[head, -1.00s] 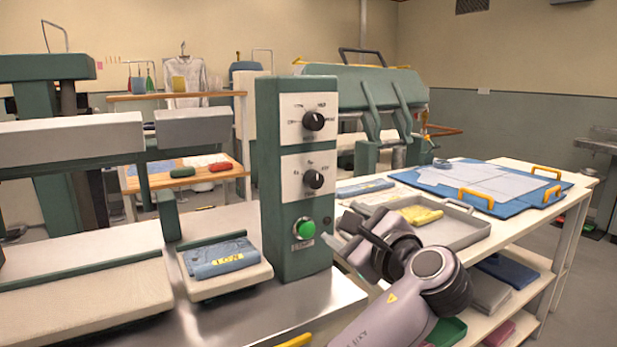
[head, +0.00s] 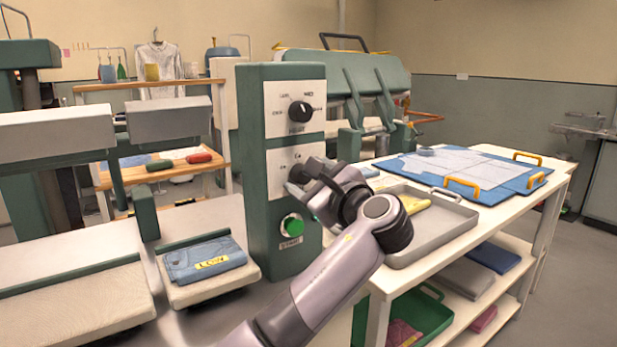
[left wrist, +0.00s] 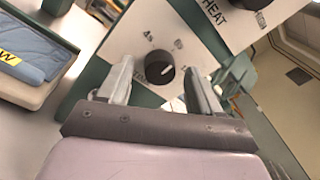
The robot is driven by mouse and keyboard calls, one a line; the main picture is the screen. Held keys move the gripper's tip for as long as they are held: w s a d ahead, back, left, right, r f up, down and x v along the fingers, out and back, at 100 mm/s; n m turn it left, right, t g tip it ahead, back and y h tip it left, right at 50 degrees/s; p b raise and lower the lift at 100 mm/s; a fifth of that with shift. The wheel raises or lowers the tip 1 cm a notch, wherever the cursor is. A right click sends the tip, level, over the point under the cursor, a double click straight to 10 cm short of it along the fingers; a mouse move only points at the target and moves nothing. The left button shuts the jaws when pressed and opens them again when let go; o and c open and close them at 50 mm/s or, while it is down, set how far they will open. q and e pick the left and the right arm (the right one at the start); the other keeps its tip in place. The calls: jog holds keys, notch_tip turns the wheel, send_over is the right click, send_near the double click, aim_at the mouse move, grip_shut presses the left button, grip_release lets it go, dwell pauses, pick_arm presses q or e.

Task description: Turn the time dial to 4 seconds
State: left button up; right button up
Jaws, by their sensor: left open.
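The time dial is a black round knob with a white pointer mark, on the lower white plate of the green control box (head: 257,150). In the left wrist view the time dial (left wrist: 160,77) sits between the two fingers of my left gripper (left wrist: 159,68), with a gap on each side. Its pointer leans to the upper right, away from the "4s" label (left wrist: 149,37) at the upper left. In the head view my open left gripper (head: 305,178) is in front of the lower plate and hides most of the dial. My right gripper is not in view.
The heat dial (head: 300,111) is directly above, and the green start button (head: 292,226) is below. A folded blue garment (head: 205,258) lies on a pad left of the box. A grey tray (head: 440,240) stands on the white table to the right.

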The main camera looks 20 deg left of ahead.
pick_arm(q)
jog(key=shift+w+a, duration=0.15)
jog(key=shift+a, duration=0.05)
jog(key=c, duration=1)
jog(key=shift+c, duration=0.2)
